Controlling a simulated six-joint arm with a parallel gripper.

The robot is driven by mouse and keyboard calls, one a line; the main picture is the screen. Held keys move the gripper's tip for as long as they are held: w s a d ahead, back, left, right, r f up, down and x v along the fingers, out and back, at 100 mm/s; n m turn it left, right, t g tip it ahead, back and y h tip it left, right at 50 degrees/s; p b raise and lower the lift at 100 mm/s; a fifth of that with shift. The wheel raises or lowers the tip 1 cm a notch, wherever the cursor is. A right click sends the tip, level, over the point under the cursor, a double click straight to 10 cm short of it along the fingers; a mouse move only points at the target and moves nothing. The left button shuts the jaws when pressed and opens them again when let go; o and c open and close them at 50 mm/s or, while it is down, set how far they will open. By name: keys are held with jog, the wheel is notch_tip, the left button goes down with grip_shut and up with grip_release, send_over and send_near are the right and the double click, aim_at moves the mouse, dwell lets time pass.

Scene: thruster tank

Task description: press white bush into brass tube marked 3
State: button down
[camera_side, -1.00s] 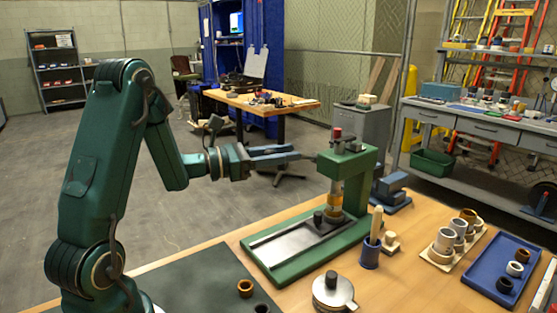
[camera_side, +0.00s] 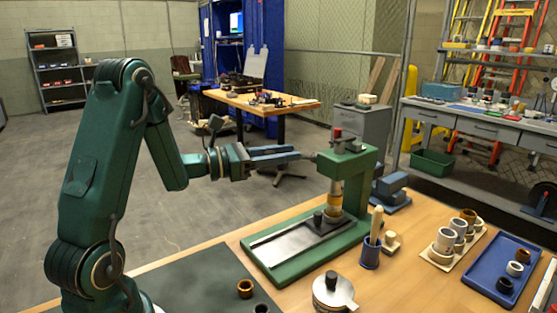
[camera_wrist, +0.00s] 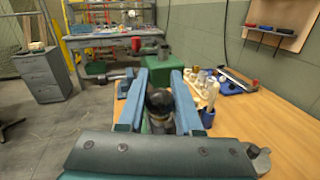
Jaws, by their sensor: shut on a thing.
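The green arbor press (camera_side: 352,180) stands on the bench with a long green base. A brass tube (camera_side: 334,208) stands upright under its ram, with a pale section just above it. I cannot tell whether that section is the white bush or the ram, and no number is readable. My gripper (camera_side: 299,154) is at the press's left side, level with its upper part. In the wrist view, my gripper (camera_wrist: 158,90) is shut on a dark round knob (camera_wrist: 160,102), apparently the press lever's end. The lever itself is mostly hidden.
A blue tray (camera_side: 487,280) with rings and a pale rack (camera_side: 432,255) with several tubes lie to the right. A blue cup (camera_side: 370,252) with a wooden-handled tool and a round metal pot (camera_side: 333,290) stand before the press. A brown ring (camera_side: 245,288) lies on the dark mat.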

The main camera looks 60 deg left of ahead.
jog(key=shift+r, duration=0.1)
jog(key=w+r+n+g+y, duration=0.1)
jog(key=w+r+g, duration=0.5)
jog(key=w, duration=0.3)
jog(key=shift+a+r, duration=0.15)
jog(key=shift+r, duration=0.15)
dwell(1.0)
jog(key=shift+w, duration=0.1)
jog(key=shift+f, duration=0.1)
dwell(0.8)
jog(key=c, duration=0.6)
grip_release()
